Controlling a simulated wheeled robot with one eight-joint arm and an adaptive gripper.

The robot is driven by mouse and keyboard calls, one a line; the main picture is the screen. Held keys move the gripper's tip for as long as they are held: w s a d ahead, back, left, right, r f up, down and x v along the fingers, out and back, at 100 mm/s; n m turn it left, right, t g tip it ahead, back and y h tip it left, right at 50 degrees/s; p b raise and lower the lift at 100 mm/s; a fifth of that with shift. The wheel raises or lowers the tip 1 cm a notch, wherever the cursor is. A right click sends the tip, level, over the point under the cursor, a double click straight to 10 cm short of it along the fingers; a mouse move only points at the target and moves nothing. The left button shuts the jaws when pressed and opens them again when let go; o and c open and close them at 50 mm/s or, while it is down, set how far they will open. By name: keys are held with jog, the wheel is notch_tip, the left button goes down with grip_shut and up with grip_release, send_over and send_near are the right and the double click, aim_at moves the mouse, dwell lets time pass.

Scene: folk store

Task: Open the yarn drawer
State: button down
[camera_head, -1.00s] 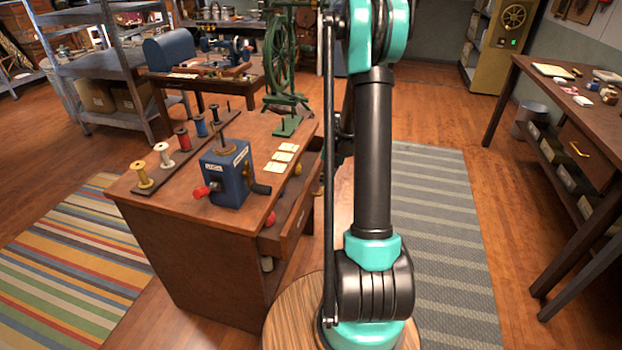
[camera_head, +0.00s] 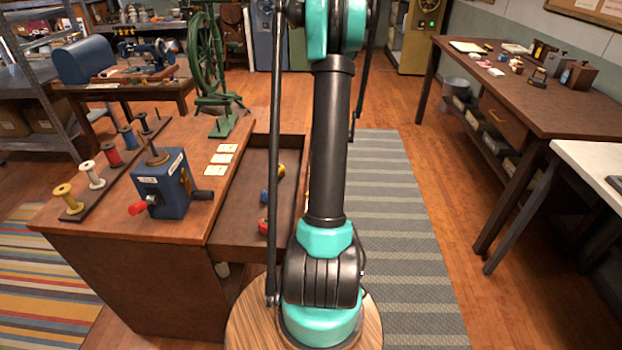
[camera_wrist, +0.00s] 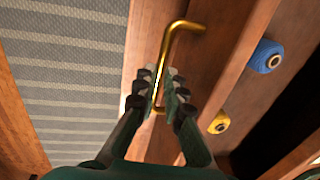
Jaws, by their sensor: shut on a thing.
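The yarn drawer (camera_head: 246,200) sticks out of the right side of the wooden cabinet (camera_head: 110,285) and stands well open in the head view. Red, blue and yellow yarn rolls lie inside it; a blue roll (camera_wrist: 266,57) and a yellow roll (camera_wrist: 219,122) show in the wrist view. A brass handle (camera_wrist: 186,26) is on the drawer front in the wrist view. In the head view my arm hides the gripper and the handle.
A blue winder (camera_head: 168,185), a rack of colored spools (camera_head: 95,175) and pale cards (camera_head: 222,158) sit on the cabinet top. A striped grey rug (camera_head: 400,230) covers open floor to the right. A long workbench (camera_head: 545,95) stands farther right.

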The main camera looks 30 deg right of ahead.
dwell(0.3)
jog(key=c, duration=1.9)
grip_release()
jog(key=shift+r, duration=0.1)
jog(key=r, duration=0.4)
jog(key=d+r, duration=0.1)
jog(key=r, duration=0.2)
jog(key=s+d+r, duration=0.1)
jog(key=r, duration=0.3)
jog(key=shift+r, duration=0.3)
